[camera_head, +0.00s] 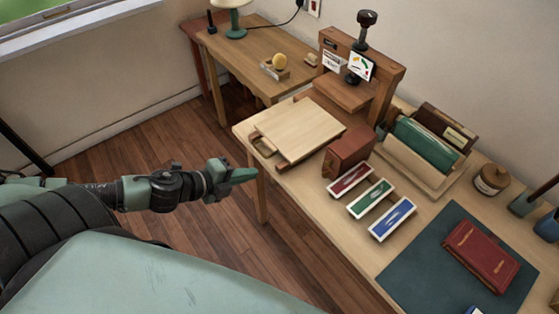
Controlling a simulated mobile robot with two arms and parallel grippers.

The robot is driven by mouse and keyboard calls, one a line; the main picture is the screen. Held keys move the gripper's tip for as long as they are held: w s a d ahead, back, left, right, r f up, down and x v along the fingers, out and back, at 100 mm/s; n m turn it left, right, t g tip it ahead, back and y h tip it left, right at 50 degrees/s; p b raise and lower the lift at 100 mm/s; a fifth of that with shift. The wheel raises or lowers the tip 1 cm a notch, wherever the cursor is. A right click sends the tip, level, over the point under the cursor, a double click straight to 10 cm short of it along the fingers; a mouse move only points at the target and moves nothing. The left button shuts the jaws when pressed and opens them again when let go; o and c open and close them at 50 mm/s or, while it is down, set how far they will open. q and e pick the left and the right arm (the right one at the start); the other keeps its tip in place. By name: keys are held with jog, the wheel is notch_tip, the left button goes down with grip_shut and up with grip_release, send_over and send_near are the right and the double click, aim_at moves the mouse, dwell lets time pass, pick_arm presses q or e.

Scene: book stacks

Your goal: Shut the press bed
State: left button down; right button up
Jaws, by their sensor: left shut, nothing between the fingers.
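The book press (383,78) is a wooden frame with a dark knob on top, at the back of the long table. Its press bed (299,128) is a pale flat board that sticks out from the frame toward the front left. A wooden handle (263,146) shows at the bed's front left edge. My left gripper (245,175) is shut and empty, just left of the table edge and apart from the bed and its handle. My right gripper is not in view.
A red-brown block (349,151) stands just right of the bed. Red, green and blue trays (371,197) lie in front of it. A wooden holder (416,168) carries books. A red book (492,256) lies on a dark mat (412,277). Open floor lies left of the table.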

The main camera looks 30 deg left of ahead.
pick_arm(q)
jog(key=p, duration=0.2)
send_near(288, 161)
jog(key=x, duration=0.4)
jog(key=shift+f, duration=0.4)
jog(key=shift+w+d+f+p, duration=0.1)
jog(key=shift+w+d+p, duration=0.1)
jog(key=shift+w, duration=0.25)
jog(key=shift+w+d+f+p, duration=0.1)
jog(key=shift+w+d, duration=0.15)
jog(key=shift+w, duration=0.2)
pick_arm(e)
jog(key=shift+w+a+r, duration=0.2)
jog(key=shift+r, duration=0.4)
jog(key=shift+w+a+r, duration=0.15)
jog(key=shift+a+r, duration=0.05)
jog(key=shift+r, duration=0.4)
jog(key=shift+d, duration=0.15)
